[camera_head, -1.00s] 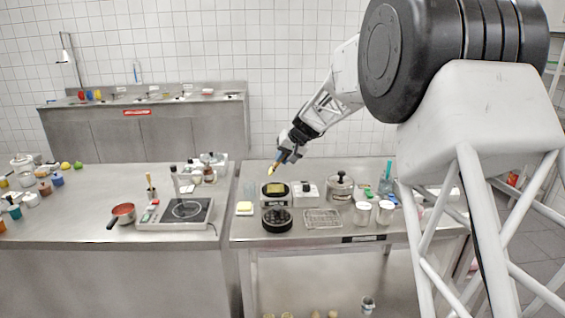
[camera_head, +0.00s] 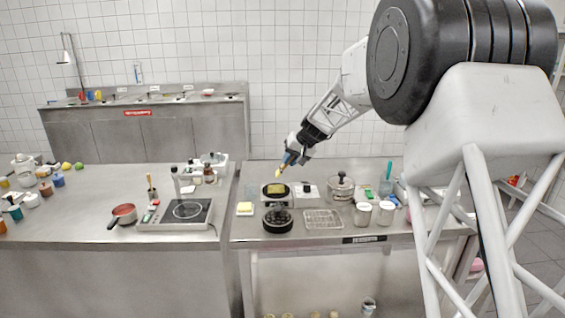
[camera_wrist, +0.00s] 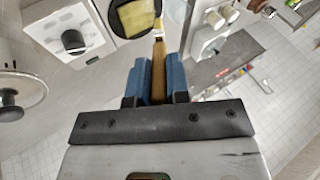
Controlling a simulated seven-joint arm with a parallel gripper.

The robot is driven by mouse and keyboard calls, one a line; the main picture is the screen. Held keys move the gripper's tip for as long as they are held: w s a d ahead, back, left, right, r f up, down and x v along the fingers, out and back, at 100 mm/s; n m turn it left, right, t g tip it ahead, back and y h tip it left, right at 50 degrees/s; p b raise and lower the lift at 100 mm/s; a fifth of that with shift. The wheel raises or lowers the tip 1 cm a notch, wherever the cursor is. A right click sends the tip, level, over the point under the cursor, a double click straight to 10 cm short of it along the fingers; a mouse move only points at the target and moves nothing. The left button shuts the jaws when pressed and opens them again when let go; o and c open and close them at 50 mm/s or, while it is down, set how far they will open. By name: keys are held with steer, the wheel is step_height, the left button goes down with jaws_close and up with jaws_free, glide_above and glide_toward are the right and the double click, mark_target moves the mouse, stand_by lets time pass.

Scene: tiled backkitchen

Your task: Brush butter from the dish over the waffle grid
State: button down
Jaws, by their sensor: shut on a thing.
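My gripper (camera_head: 291,158) is shut on a brush (camera_head: 279,172) with a yellowish tip, pointing down and left. In the wrist view the brush's wooden handle (camera_wrist: 158,72) sits between the blue fingers. Below the tip is a black round appliance with a yellow square plate (camera_head: 276,189), likely the waffle grid; the plate also shows in the wrist view (camera_wrist: 132,14). The brush tip appears above it; I cannot tell whether they touch. A yellow block, likely butter, lies in a pale dish (camera_head: 244,213) at the counter's left edge.
A black round thing (camera_head: 277,219) and a wire rack (camera_head: 323,219) stand at the front. A hotplate (camera_head: 180,213) is on the left counter.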

steer(key=shift+d+f, duration=0.1)
steer(key=shift+d, duration=0.75)
steer(key=shift+f, duration=0.1)
steer(key=shift+f, duration=2.85)
steer(key=shift+f, duration=1)
steer(key=shift+w, duration=2)
steer(key=shift+w, duration=0.1)
steer(key=shift+w+r, duration=0.1)
steer(key=shift+w, duration=1.95)
